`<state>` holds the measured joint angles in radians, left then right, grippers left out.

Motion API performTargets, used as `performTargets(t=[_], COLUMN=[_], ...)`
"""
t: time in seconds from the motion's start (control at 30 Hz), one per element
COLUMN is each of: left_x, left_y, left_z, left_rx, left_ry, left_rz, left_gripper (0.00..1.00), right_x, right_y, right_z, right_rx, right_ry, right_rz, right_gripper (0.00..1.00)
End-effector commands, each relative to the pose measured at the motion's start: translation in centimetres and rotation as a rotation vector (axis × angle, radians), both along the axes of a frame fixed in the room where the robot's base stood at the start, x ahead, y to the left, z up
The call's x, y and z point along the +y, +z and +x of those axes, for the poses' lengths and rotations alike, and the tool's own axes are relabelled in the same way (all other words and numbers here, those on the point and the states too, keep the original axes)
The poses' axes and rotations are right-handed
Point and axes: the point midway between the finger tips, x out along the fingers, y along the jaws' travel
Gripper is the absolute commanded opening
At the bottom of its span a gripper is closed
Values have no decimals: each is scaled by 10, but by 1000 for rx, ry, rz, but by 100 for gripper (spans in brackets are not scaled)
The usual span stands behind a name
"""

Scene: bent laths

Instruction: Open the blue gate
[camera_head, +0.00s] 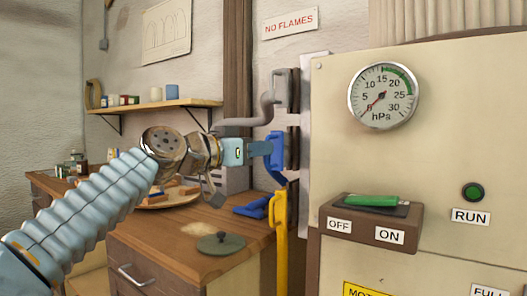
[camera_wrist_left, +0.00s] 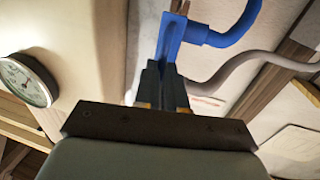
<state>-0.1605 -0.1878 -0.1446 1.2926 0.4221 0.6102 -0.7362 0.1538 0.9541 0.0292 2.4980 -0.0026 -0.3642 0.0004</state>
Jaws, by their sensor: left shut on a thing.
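The blue gate (camera_head: 277,150) is an upright blue bar with a curved lower end, beside the left edge of the cream machine cabinet. My left gripper (camera_head: 264,149) reaches it from the left and is shut on its upright part. In the left wrist view the fingertips (camera_wrist_left: 168,78) close on the blue gate (camera_wrist_left: 170,38), and a curved blue arm runs off to the right. The fingers hide part of the bar. My right gripper is in neither view.
A yellow post (camera_head: 280,240) stands just below the gate. The cream cabinet (camera_head: 440,145) with gauge (camera_head: 383,96) and green-handled switch (camera_head: 370,201) fills the right. A wooden bench (camera_head: 170,235) with a dark lid (camera_head: 221,243) lies below my arm. A grey pipe (camera_head: 265,108) runs behind.

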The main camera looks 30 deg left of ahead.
Motion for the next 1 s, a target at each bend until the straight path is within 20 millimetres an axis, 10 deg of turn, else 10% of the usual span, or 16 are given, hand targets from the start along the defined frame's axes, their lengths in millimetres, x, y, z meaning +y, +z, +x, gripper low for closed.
performTargets(t=[0.2, 0.57, 0.73, 1.0], left_x=[5, 4, 4, 4], left_y=[-2, 0, 0, 0], left_z=[-43, -50, -49, -49], left_rx=[-5, -1, -1, -1], left_ry=[4, 2, 2, 1], left_rz=[1, 0, 0, 0], left_gripper=[0, 0, 34, 36], right_x=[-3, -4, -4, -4], right_y=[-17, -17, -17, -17], right_z=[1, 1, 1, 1], right_rx=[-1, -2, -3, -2], right_ry=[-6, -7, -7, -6], right_rz=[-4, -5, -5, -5], right_gripper=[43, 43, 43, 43])
